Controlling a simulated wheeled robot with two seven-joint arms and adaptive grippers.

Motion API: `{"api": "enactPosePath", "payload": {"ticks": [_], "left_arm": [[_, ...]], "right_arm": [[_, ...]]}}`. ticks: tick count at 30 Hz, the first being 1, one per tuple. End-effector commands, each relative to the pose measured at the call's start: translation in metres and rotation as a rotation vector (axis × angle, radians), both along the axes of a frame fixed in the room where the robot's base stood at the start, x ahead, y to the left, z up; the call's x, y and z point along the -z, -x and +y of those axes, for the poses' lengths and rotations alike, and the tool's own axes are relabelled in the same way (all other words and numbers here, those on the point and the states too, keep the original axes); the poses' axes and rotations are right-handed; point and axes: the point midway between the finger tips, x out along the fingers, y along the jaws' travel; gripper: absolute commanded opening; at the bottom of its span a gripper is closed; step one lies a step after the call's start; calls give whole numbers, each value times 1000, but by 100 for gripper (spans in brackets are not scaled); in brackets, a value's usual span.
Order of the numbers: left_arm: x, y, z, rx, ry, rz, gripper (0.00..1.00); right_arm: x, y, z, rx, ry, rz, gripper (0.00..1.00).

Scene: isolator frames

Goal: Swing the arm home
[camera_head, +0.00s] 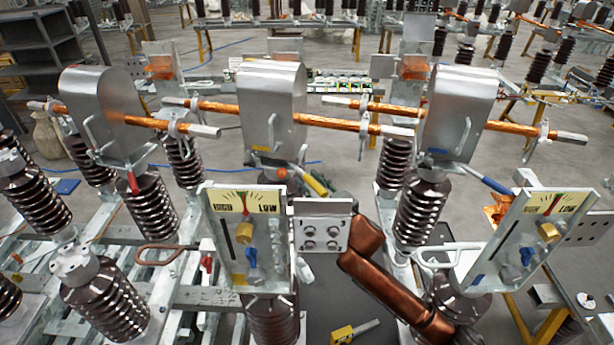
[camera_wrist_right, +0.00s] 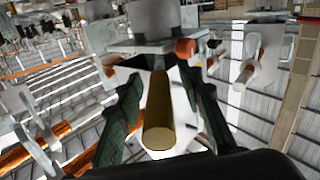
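Copper tube arms reach sideways from metal housings; one leaves the middle housing (camera_head: 272,105) as a copper arm (camera_head: 345,122) pointing right. I cannot tell which arm the task means. Below this housing a yellow handle (camera_head: 315,185) slants down to the right. In the right wrist view a dull yellow rod (camera_wrist_right: 158,120), apparently this handle, points its round end at the camera. My right gripper (camera_wrist_right: 160,78) has its dark green fingers on either side of the rod, with gaps visible. Its fingers are hard to make out in the head view. My left gripper is not in view.
Two gauge panels with brass knobs, left (camera_head: 247,235) and right (camera_head: 535,235), stand in front. A bolted plate (camera_head: 322,232) is beside the left panel. Brown ribbed insulators (camera_head: 420,205) crowd the frame. A red handle (camera_head: 133,183) and blue handle (camera_head: 487,180) flank the yellow one.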

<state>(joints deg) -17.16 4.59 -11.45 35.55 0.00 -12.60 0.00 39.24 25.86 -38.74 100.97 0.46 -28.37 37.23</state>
Motion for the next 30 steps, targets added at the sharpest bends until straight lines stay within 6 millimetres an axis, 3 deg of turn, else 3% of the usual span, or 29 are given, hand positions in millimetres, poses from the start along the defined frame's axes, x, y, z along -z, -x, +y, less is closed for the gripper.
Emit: {"api": "enactPosePath", "payload": {"ticks": [5,14,30], "left_arm": [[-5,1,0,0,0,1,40],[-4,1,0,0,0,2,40],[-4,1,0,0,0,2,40]], "right_arm": [[0,-11,8,0,1,-1,34],[1,-12,8,0,1,1,34],[1,-12,8,0,1,1,0]]}}
